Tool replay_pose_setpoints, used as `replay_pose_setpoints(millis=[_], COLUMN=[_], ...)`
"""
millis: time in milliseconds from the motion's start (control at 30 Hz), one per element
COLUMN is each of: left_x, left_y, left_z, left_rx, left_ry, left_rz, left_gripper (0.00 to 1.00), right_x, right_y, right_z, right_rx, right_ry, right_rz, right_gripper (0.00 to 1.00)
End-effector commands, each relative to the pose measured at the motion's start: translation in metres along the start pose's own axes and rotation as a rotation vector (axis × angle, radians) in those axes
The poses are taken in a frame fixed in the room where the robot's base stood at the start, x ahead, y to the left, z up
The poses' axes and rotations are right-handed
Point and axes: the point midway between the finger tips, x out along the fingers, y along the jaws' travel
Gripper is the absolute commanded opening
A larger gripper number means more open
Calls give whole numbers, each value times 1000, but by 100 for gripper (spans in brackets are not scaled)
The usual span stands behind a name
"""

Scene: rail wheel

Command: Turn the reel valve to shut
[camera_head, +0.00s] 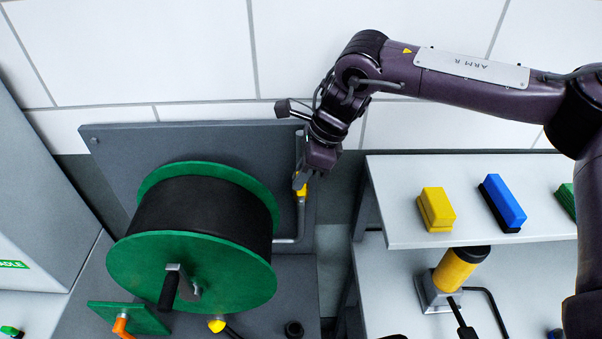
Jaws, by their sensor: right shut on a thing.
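The reel valve (301,190) is a small yellow piece on a grey vertical pipe, at the right edge of the dark grey backboard. My right gripper (301,183) reaches down to it from above and is shut on it; the fingers hide part of the valve, so the angle of its handle cannot be told. The hose reel (190,258) has green side discs, a black wound hose and a crank with a black handle, and stands just left of the valve. My left gripper is not in view.
A grey shelf (400,190) to the right holds a yellow block (436,209) and a blue block (502,203). A yellow cylinder (453,270) stands below it. A light grey cabinet (35,200) stands at the left. A white tiled wall (180,50) is behind.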

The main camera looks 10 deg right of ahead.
Motion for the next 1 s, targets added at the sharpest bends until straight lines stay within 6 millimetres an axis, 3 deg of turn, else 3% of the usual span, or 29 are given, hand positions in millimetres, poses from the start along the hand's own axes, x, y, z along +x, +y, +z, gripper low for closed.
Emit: replay_pose_setpoints(millis=[167, 367, 1000], left_x=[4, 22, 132], left_y=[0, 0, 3], left_z=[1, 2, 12], left_rx=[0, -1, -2], left_ry=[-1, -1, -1], left_rz=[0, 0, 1], left_gripper=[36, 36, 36], right_x=[0, 2, 0], right_y=[0, -1, -1], right_z=[-2, -10, -48], right_rx=[2, 4, 2], right_ry=[-11, -83, -516], right_rz=[-1, -2, -4], right_gripper=[0, 0, 0])
